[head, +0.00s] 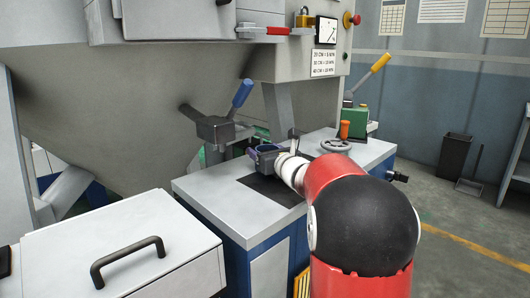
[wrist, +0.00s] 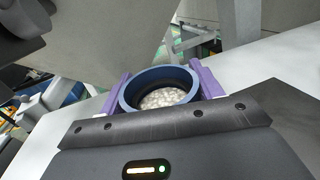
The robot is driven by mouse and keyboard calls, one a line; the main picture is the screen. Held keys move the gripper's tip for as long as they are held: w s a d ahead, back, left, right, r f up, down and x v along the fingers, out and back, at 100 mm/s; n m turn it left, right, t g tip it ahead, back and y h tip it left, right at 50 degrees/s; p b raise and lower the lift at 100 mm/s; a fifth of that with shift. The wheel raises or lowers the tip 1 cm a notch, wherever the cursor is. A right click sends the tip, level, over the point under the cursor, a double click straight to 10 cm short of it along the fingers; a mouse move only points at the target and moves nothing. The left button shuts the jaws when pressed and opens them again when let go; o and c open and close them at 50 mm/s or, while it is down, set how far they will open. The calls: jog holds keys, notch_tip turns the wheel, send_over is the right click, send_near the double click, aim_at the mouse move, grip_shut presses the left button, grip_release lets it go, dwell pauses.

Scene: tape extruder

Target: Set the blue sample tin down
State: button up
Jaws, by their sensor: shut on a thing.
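The blue sample tin (wrist: 127,96) is round and open-topped, with whitish pellets inside. It sits between the two purple fingers of my gripper (wrist: 161,88), which press on its opposite sides in the wrist view. In the head view my gripper (head: 265,154) is over the grey-white worktop (head: 212,192), near the far edge of a black mat (head: 272,190). The tin is mostly hidden there by the gripper and wrist. I cannot tell whether its base touches the surface.
A handwheel (head: 336,145), an orange cylinder (head: 344,130) and a green box (head: 354,121) are to the right. The machine's sloping hopper (head: 130,110) overhangs behind. The worktop's near left part is clear.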

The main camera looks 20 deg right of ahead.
jog(key=o, duration=0.6)
jog(key=shift+f, duration=0.15)
jog(key=o, duration=0.5)
